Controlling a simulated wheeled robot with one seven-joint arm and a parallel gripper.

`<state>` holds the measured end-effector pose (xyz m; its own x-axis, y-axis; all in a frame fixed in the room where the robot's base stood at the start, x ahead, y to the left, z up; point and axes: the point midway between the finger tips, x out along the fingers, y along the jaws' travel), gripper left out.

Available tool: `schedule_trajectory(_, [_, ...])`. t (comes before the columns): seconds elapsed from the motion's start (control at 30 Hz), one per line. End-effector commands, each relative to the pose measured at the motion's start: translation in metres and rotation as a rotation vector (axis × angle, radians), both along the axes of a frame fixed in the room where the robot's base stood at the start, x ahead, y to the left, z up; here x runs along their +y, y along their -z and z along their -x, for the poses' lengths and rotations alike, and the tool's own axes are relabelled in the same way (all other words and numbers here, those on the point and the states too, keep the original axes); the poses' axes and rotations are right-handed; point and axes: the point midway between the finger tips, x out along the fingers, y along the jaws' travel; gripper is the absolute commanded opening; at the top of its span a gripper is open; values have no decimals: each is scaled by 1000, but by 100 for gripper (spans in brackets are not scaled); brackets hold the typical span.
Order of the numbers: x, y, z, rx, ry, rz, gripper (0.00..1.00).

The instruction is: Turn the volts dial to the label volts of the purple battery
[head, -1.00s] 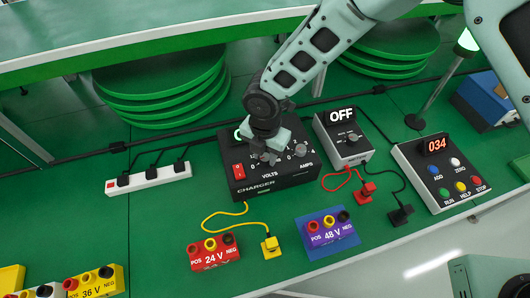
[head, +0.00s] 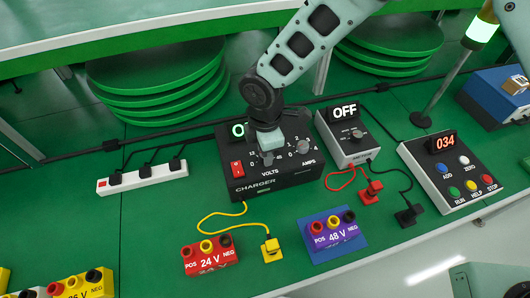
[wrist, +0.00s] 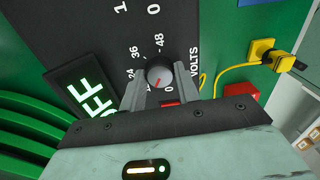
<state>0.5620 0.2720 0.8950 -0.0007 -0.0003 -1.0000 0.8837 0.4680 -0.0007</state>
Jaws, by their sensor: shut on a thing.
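The charger (head: 283,181) is a black box with a VOLTS dial and an AMPS dial. In the wrist view the grey volts dial (wrist: 160,72) sits between the fingers of my gripper (wrist: 168,88), which is shut on it. The dial's red mark points between 0 and 24. The scale shows 24, 36 and 48; part of it is hidden by a finger. In the head view my gripper (head: 268,148) covers the dial. The charger's display (wrist: 96,98) looks like OFF, partly hidden. The purple battery (head: 333,232) is labelled 48 V.
The amps dial (head: 303,146) is right beside my gripper. A grey meter (head: 347,138) reading OFF stands to the right. A red 24 V battery (head: 209,256) and a yellow plug (head: 271,250) lie in front. A button box (head: 455,172) showing 034 is farther right.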

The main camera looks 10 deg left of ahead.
Motion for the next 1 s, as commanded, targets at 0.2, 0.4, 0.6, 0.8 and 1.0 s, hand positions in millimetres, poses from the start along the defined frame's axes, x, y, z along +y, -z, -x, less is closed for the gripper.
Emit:
schedule_trajectory(0.2, [0, 1, -1, -3, 207, 0, 9])
schedule_trajectory(0.4, [0, 0, -1, -4, 398, -2, 9])
schedule_trajectory(0.6, [0, 0, -2, -5, 587, -2, 9])
schedule_trajectory(0.8, [0, 0, -1, -4, 777, -1, 9])
schedule_trajectory(1.0, [0, -1, -1, -2, 967, -2, 9])
